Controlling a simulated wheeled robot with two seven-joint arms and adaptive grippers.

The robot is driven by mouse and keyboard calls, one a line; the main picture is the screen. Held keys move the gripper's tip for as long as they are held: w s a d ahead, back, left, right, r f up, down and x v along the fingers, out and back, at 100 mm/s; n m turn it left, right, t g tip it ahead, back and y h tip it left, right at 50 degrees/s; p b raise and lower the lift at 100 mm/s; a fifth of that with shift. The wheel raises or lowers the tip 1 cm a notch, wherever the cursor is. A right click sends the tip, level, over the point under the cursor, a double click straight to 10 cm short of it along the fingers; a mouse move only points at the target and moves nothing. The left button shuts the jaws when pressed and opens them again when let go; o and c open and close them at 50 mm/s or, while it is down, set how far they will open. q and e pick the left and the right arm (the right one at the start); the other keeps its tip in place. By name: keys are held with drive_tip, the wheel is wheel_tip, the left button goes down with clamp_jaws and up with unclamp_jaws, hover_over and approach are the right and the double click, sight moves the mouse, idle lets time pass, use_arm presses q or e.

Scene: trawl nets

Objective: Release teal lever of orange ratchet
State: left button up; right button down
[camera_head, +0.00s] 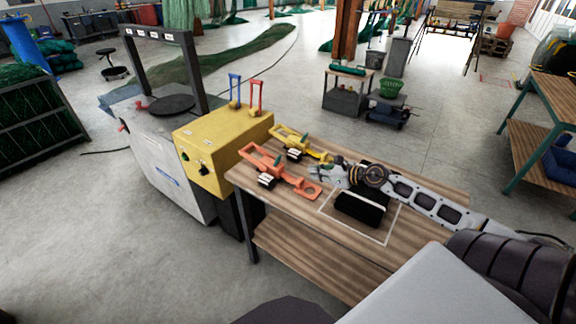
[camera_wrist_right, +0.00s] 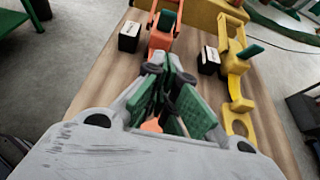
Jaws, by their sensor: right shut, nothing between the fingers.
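The orange ratchet (camera_head: 296,184) lies on the wooden bench, its ring end toward the front. In the right wrist view its orange body (camera_wrist_right: 160,40) runs up from my fingertips, with a teal lever (camera_wrist_right: 167,19) on it. My right gripper (camera_head: 314,172) is above the bench, near the orange ratchet's ring end; in the wrist view its green-padded fingers (camera_wrist_right: 158,66) are together, with nothing held. They appear just short of the lever, but contact cannot be told. Part of the orange ratchet is hidden behind the fingers. My left gripper is not in view.
A yellow ratchet (camera_head: 290,133) with its own teal lever (camera_wrist_right: 250,51) lies alongside. A yellow control box (camera_head: 222,150) on a machine borders the bench's far left end.

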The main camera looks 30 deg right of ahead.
sight(277, 161)
drive_tip(key=shift+x, duration=3.4)
drive_tip(key=shift+b+x, duration=0.3)
drive_tip(key=shift+x, duration=0.95)
drive_tip(key=shift+w+a+r, duration=0.15)
drive_tip(key=shift+w+r, duration=0.05)
drive_tip(key=shift+w, duration=0.2)
drive_tip(key=shift+w+a+r, duration=0.25)
drive_tip(key=shift+w+r, duration=0.05)
drive_tip(key=shift+w, duration=0.35)
drive_tip(key=shift+w+a+r+p, duration=0.15)
drive_tip(key=shift+w+p, duration=0.15)
drive_tip(key=shift+w, duration=0.05)
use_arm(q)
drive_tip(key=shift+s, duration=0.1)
use_arm(e)
drive_tip(key=shift+w+a+r, duration=0.1)
drive_tip(key=shift+w, duration=0.15)
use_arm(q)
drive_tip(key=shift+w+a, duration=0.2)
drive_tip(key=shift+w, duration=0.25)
